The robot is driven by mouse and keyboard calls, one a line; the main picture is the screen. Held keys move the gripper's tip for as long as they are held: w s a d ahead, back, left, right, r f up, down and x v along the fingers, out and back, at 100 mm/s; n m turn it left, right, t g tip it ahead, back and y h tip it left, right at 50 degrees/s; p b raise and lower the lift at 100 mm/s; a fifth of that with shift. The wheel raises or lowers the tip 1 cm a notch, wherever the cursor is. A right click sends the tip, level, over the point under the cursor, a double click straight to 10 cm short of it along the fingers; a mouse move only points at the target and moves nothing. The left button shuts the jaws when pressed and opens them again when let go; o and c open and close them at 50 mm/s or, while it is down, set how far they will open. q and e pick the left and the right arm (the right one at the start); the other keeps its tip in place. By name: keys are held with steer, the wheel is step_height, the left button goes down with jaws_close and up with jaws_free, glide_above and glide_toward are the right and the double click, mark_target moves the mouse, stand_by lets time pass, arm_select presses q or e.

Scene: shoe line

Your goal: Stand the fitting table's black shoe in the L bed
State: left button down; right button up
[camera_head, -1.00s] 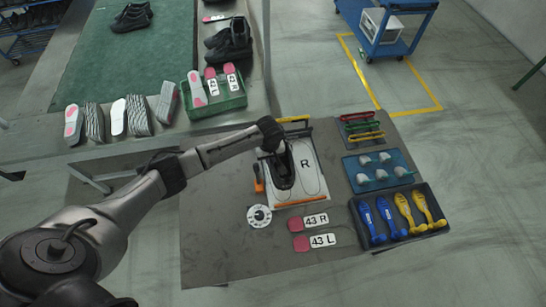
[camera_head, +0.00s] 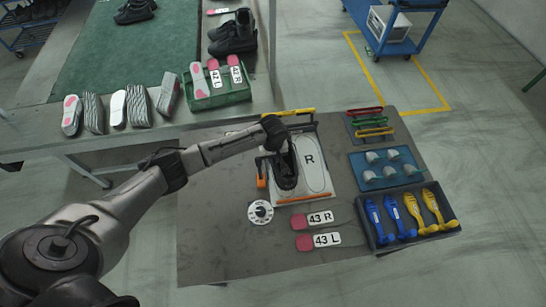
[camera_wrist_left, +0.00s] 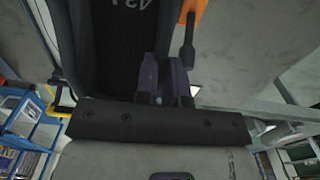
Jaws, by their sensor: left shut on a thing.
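The black shoe (camera_head: 287,178) is over the left bed of the white fitting board (camera_head: 326,192), toe toward the front edge; it covers that bed and any letter on it. I cannot tell whether its sole is fully down. The bed marked R (camera_head: 309,160) beside it is empty. My left gripper (camera_head: 280,142) is shut on the shoe's heel end. In the left wrist view, the dark shoe (camera_wrist_left: 108,45) fills the top, with a white size mark inside, and the gripper fingers (camera_wrist_left: 167,82) are against it. My right gripper is not in view.
An orange-handled lever (camera_head: 261,180) stands left of the board, with an orange bar at its front and a yellow bar behind. A white dial (camera_head: 260,212), two pink-ended size tags (camera_head: 319,240), a blue tray (camera_head: 385,168) and a dark tray (camera_head: 376,239) lie around it.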

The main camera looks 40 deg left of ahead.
arm_select(q)
steer(key=shift+f+b, duration=1.9)
steer(key=shift+b, duration=0.25)
steer(key=shift+f, duration=1.6)
steer(key=c, duration=1.1)
jaws_free()
steer(key=shift+c, duration=0.2)
steer(key=shift+f, duration=0.1)
